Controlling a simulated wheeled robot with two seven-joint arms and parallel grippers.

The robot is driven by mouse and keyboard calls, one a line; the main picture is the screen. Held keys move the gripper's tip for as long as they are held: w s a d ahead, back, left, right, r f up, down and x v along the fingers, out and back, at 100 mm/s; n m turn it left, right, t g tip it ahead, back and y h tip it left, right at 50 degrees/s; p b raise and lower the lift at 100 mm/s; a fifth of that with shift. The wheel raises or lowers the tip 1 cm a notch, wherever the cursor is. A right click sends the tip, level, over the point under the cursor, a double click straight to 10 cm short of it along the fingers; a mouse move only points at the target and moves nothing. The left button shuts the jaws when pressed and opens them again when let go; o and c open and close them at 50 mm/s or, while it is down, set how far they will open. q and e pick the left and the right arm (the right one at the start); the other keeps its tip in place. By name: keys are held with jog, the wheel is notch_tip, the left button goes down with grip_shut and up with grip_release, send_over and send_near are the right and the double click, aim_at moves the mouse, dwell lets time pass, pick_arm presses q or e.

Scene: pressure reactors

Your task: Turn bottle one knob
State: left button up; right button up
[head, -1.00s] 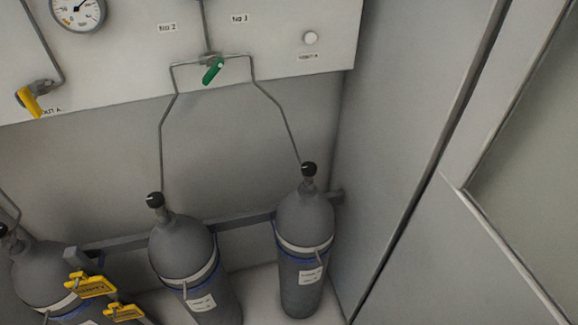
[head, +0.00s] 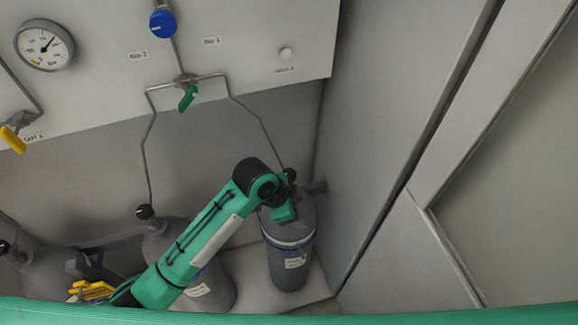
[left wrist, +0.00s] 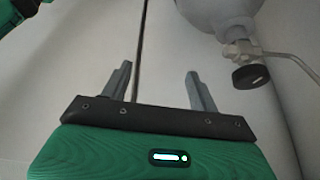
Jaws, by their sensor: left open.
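Bottle one, the grey gas bottle (head: 288,262) under the right-hand pipe, stands upright at the right end of the row. Its black knob (head: 291,174) is on top, partly behind my left arm in the head view. My left gripper (head: 284,209) is in front of the bottle's upper part, with its fingers not clear there. In the left wrist view its two grey fingers (left wrist: 157,78) are apart with nothing between them. A black knob with a white mark (left wrist: 250,76) is right of the fingers, below a bottle's grey top (left wrist: 220,12). My right gripper is not in view.
A second bottle (head: 215,290) stands to the left, partly behind my arm, with its own black knob (head: 145,212). Thin pipes run up to a green-handled valve (head: 187,98). A wall panel (head: 370,130) closes the right side.

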pick_arm(q)
notch_tip(320, 180, up, 3)
jog(key=w+d+m, duration=0.2)
jog(key=m, duration=0.1)
notch_tip(320, 180, up, 10)
jog(key=r+m+g+y+p, duration=0.1)
jog(key=m+g+y, duration=0.1)
jog(key=m+y, duration=0.45)
send_over(289, 173)
jog(key=m+h, duration=0.1)
jog(key=m, duration=0.1)
jog(key=shift+n, duration=0.25)
notch_tip(289, 173, down, 12)
jog(key=b, duration=0.6)
jog(key=shift+b, duration=0.35)
jog(key=shift+f+b, duration=0.9)
jog(key=shift+f, duration=0.15)
jog(key=shift+s, duration=0.1)
jog(key=c, duration=1)
